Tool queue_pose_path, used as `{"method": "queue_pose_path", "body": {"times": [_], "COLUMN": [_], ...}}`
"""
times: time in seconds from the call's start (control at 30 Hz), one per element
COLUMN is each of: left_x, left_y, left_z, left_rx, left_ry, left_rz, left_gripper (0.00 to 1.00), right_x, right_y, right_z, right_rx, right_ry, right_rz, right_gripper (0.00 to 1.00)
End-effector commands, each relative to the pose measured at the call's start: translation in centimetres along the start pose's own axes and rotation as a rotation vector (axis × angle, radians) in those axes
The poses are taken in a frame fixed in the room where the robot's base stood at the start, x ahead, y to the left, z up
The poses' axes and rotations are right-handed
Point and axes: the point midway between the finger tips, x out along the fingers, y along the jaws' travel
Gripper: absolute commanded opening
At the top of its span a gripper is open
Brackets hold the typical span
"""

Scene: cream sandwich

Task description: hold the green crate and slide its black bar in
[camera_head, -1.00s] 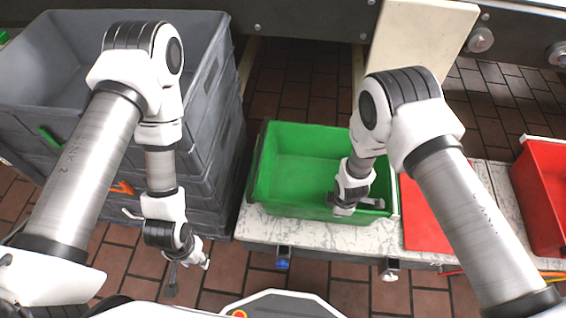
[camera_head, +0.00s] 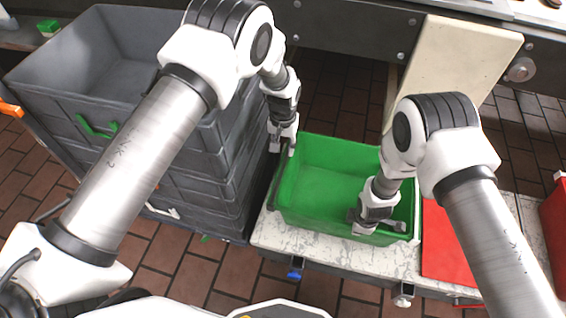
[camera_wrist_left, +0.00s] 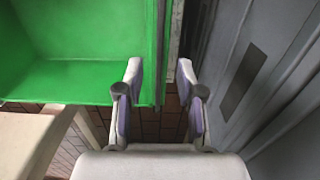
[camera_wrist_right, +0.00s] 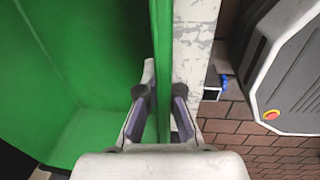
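The green crate (camera_head: 325,185) stands on the marble-topped counter. The black bar (camera_head: 274,186) is a dark strip along the crate's left side. My left gripper (camera_head: 283,146) is at the crate's back left corner, beside the bar's far end. In the left wrist view my left gripper (camera_wrist_left: 160,75) is open, with nothing held between its fingers and the crate wall (camera_wrist_left: 80,85) to the left. My right gripper (camera_head: 362,222) is at the crate's near wall. In the right wrist view my right gripper (camera_wrist_right: 163,95) has its fingers close on both sides of that wall (camera_wrist_right: 162,40).
Stacked grey crates (camera_head: 190,140) stand close to the left of the green crate, leaving a narrow gap. A red panel (camera_head: 447,245) lies right of it on the counter (camera_head: 330,252). A cream board (camera_head: 450,65) is behind, and a red bin (camera_head: 553,225) stands far right.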

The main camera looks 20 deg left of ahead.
Motion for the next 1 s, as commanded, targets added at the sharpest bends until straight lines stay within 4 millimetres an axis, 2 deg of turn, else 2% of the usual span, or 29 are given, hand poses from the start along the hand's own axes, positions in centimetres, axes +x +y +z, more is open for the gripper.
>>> {"method": "queue_pose_path", "body": {"times": [0.1, 0.3, 0.43, 0.67, 0.7, 0.8, 1.0], "left_x": [3.2, 7.2, 8.3, 8.4, 8.4, 8.4, 8.4], "left_y": [0.0, -0.1, 0.0, -0.1, -0.1, -0.1, 0.0], "left_z": [0.1, 0.1, 0.0, 0.0, 0.0, 0.0, 0.0], "left_rx": [-0.001, 0.000, -0.001, -0.001, -0.001, -0.001, 0.000], "left_ry": [-0.004, -0.001, 0.000, 0.001, 0.001, 0.001, 0.000], "left_rz": [0.001, 0.000, 0.000, 0.000, 0.000, 0.000, 0.000], "left_gripper": [0.38, 0.38, 0.38, 0.38, 0.30, 0.00, 0.00], "right_x": [0.0, 0.0, 0.0, 0.0, 0.0, 0.0, 0.0], "right_y": [0.0, 0.0, 0.0, 0.0, 0.0, 0.0, 0.0], "right_z": [0.0, 0.0, 0.0, 0.0, 0.0, 0.0, 0.0], "right_rx": [0.000, 0.000, 0.000, 0.000, 0.000, 0.000, 0.000], "right_ry": [0.000, 0.000, 0.000, 0.000, 0.000, 0.000, 0.000], "right_rz": [-0.001, -0.001, -0.001, -0.001, -0.001, -0.001, -0.001], "right_gripper": [0.00, 0.00, 0.00, 0.00, 0.00, 0.00, 0.00]}}
